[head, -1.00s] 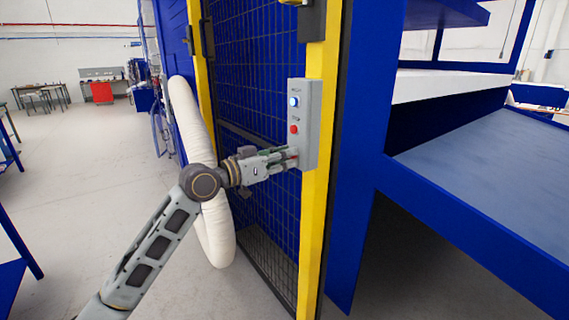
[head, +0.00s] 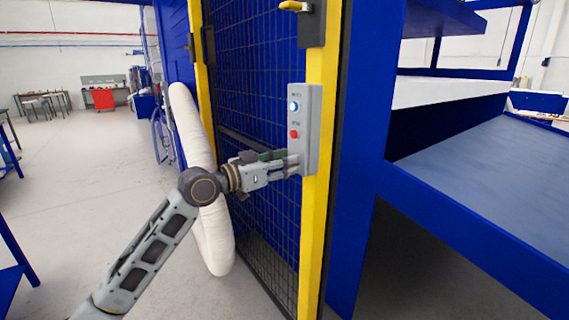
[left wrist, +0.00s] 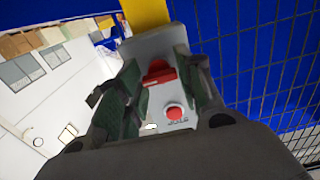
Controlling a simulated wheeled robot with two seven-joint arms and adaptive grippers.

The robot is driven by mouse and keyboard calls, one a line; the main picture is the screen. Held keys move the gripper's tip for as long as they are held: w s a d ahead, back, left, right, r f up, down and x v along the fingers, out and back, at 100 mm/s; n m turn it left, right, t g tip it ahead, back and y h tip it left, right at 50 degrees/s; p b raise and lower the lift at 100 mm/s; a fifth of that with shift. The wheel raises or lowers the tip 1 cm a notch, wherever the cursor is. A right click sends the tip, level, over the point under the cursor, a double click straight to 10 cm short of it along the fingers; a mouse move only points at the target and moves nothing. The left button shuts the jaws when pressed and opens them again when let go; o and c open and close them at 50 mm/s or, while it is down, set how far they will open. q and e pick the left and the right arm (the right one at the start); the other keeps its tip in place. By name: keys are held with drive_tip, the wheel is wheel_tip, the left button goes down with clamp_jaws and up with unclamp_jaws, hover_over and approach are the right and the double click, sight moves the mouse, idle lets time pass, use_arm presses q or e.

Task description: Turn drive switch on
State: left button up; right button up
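A grey control box (head: 306,128) is fixed to the yellow post. In the head view it shows a blue-lit button (head: 294,106) above a red button (head: 294,134). My left gripper (head: 294,164) is at the lower part of the box and hides what is there. In the left wrist view a red switch (left wrist: 158,73) lies between the two spread fingertips, with the round red button (left wrist: 175,113) nearer the camera. The fingers stand apart at either side of the switch; whether they touch it I cannot tell. My right gripper is not in view.
The yellow post (head: 316,222) borders a blue mesh panel (head: 255,75). A white hose (head: 213,240) hangs behind my left arm. A blue workbench (head: 480,165) with shelves stands at the right. Open floor (head: 95,190) lies at the left.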

use_arm(q)
drive_tip(key=shift+o, duration=0.8)
drive_tip(key=shift+a, duration=0.1)
drive_tip(key=v, duration=1.1)
drive_tip(key=shift+s+a, duration=0.25)
drive_tip(key=shift+a, duration=0.05)
drive_tip(key=shift+f, duration=0.1)
